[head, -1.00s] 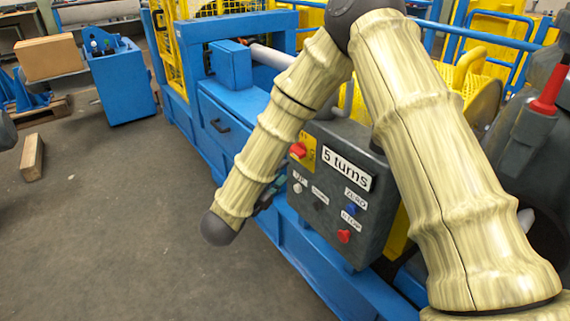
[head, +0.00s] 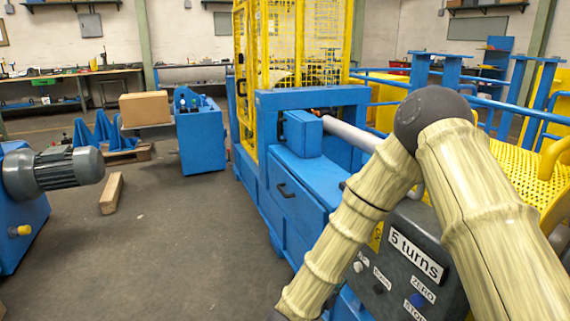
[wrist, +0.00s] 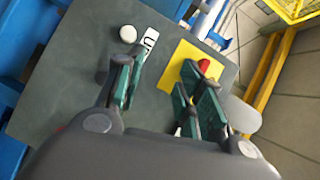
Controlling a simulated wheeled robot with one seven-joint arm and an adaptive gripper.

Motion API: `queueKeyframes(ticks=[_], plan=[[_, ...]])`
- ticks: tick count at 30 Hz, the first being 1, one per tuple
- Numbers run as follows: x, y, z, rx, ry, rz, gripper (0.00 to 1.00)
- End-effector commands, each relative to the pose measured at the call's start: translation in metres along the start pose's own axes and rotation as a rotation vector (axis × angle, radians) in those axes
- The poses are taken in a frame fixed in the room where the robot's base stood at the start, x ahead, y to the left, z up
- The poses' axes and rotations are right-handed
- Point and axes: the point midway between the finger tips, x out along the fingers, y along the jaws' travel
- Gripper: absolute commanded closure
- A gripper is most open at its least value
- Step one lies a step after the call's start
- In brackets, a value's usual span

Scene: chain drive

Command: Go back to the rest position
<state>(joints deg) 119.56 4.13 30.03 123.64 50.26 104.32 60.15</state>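My gripper (wrist: 160,88) shows in the wrist view with its two green-padded fingers apart and nothing visible between them. It is in front of the face of a grey control box (wrist: 75,75); I cannot tell whether the fingertips touch it. A white button (wrist: 128,34), a yellow plate (wrist: 183,60) and a red knob (wrist: 204,66) show near the fingers. In the head view the box (head: 455,292) carries a "5 turns" label (head: 416,255). My bent arm reaches down past the box's left side, and my gripper is out of sight there.
A blue machine frame (head: 310,178) with a yellow mesh guard (head: 285,45) stands beyond the box. A grey motor (head: 55,172) on a blue stand is at left. A wooden block (head: 111,194) lies on the floor. Open floor (head: 190,240) lies between them.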

Motion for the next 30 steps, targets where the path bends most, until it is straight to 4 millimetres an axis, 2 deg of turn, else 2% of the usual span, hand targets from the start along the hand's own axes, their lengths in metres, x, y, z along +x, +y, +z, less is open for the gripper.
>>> queueKeyframes(ticks=[1,3,8,12,14,18,21,24,30], plan=[[0.001,0.031,0.000,-0.093,-0.063,0.044,0.62],[0.000,0.072,0.000,-0.230,-0.161,0.104,0.62],[-0.015,0.163,-0.010,-0.536,-0.391,0.226,0.62],[-0.042,0.236,-0.033,-0.792,-0.602,0.321,0.62],[-0.057,0.265,-0.045,-0.896,-0.695,0.357,0.62],[-0.096,0.324,-0.084,-1.123,-0.921,0.436,0.62],[-0.125,0.357,-0.115,-1.262,-1.077,0.481,0.62],[-0.150,0.380,-0.143,-1.367,-1.213,0.515,0.62],[-0.191,0.408,-0.192,-1.514,-1.437,0.563,0.62]])
